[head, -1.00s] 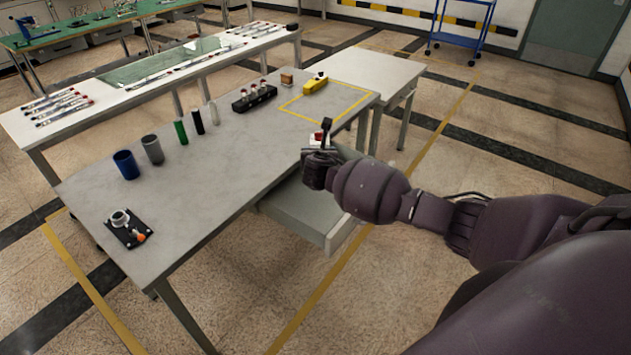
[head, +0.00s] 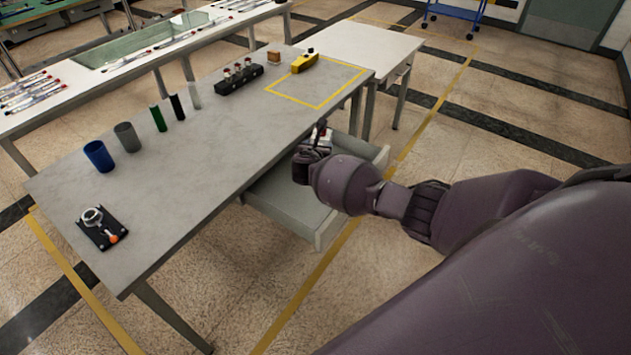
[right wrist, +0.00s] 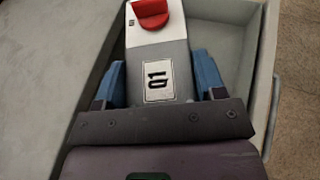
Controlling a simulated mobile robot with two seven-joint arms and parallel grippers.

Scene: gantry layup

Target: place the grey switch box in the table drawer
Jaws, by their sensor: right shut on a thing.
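The grey switch box (right wrist: 160,55) has a red knob and a white 0/1 label; it fills the middle of the right wrist view. My right gripper (right wrist: 160,82) is shut on it, with a blue finger on each side. In the head view my right gripper (head: 314,150) is over the open table drawer (head: 290,205), near the table edge, and its wrist hides most of the box. The drawer stands pulled out from under the grey table (head: 200,180). In the right wrist view the box is above the drawer (right wrist: 226,48); its height over the drawer floor is hard to tell. My left gripper is out of view.
On the table stand a blue cup (head: 99,156), a grey cup (head: 127,137), several small cylinders, a black rack (head: 239,79) and a yellow box (head: 304,63) by a yellow outlined square. A black plate with an orange-tipped lever (head: 101,228) lies at the near end. The visible drawer floor looks clear.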

